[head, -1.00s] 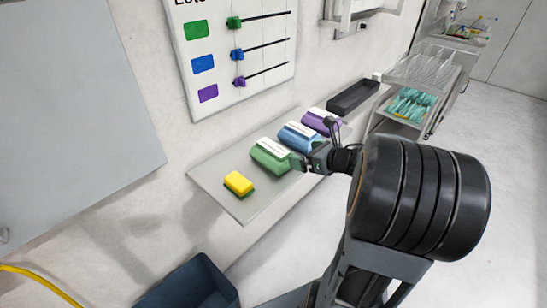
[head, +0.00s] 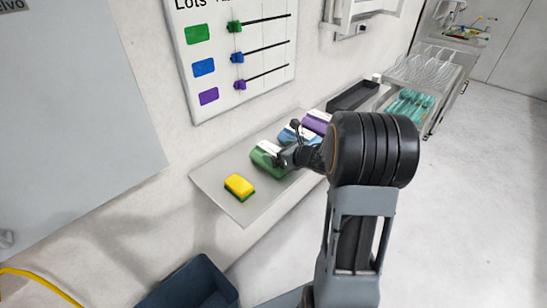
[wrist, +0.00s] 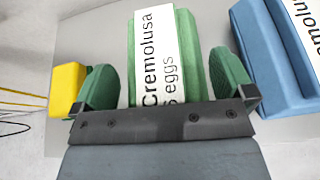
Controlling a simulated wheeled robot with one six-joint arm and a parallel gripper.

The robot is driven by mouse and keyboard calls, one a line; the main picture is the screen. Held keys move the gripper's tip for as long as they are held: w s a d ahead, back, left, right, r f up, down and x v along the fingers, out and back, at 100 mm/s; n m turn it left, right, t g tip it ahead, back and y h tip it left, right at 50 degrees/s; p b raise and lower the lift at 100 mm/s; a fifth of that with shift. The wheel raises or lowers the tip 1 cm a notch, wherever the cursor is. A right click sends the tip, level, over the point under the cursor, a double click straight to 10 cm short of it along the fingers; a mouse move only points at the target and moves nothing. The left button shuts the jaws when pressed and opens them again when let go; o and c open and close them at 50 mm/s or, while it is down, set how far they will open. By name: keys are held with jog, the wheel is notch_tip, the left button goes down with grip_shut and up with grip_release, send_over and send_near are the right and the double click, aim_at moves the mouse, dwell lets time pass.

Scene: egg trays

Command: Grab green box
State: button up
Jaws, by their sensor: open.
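The green box (head: 265,160) is an egg box with a white label, lying on the grey shelf. In the wrist view the green box (wrist: 190,60) stands between the two green finger pads of my gripper (wrist: 168,88), with one pad on each side. My gripper (head: 280,158) is open around it in the head view and hides part of it. A narrow gap shows on each side of the box, and I cannot tell whether either pad touches it.
A blue box (wrist: 275,60) is close on the right of my gripper. A yellow sponge (head: 239,185) lies to the left on the shelf (head: 215,180). A purple box (head: 315,121) and a black tray (head: 352,96) stand farther along. A dark bin (head: 190,285) is below.

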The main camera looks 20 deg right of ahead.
jog(key=shift+w+a+f, duration=0.15)
jog(key=shift+w, duration=0.1)
jog(key=c, duration=0.9)
jog(key=shift+c, duration=0.2)
